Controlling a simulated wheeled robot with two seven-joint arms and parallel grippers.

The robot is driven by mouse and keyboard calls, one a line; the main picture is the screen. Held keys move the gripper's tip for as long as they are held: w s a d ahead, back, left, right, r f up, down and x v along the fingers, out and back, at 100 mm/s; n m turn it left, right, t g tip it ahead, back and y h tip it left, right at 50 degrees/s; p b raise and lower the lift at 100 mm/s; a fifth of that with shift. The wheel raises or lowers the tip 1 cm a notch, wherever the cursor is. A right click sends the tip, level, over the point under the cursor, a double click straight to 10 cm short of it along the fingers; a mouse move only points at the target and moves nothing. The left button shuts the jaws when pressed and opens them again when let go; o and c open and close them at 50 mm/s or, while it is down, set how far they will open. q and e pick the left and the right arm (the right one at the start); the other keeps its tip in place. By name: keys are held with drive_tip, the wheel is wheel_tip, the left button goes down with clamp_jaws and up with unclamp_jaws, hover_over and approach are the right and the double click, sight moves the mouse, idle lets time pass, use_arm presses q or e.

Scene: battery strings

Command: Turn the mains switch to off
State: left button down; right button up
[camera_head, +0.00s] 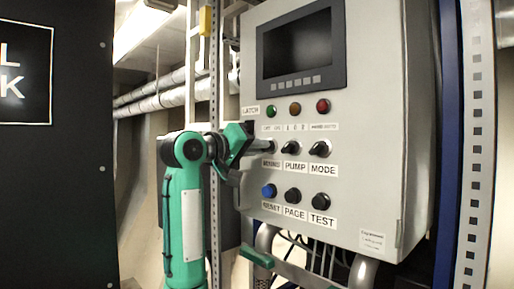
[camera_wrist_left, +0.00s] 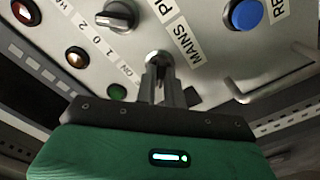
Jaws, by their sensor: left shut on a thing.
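The mains switch (camera_wrist_left: 157,57) is the leftmost knob of the switch row on the grey control panel (camera_head: 345,215). In the left wrist view the label MAINS (camera_wrist_left: 184,48) is beside it. My left gripper (camera_head: 268,146) reaches it from the left and hides most of it in the head view. In the left wrist view the fingers of the left gripper (camera_wrist_left: 160,75) are shut on the knob. Its exact pointing direction is hidden by the fingers. My right gripper is not in view.
The PUMP knob (camera_head: 290,147) and MODE knob (camera_head: 320,149) are to the right. The blue RESET button (camera_head: 269,191) is below, with the PAGE (camera_head: 293,195) and TEST (camera_head: 321,199) buttons. Lamps and a dark screen (camera_head: 298,43) are above. A black board (camera_head: 60,190) stands at left.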

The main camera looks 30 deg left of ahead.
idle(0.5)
use_arm(q)
drive_tip(key=c, duration=1.5)
unclamp_jaws()
drive_tip(key=b+v, duration=0.4)
drive_tip(key=v, duration=0.9)
drive_tip(key=shift+s+a+b, duration=0.2)
drive_tip(key=shift+s+b, duration=0.15)
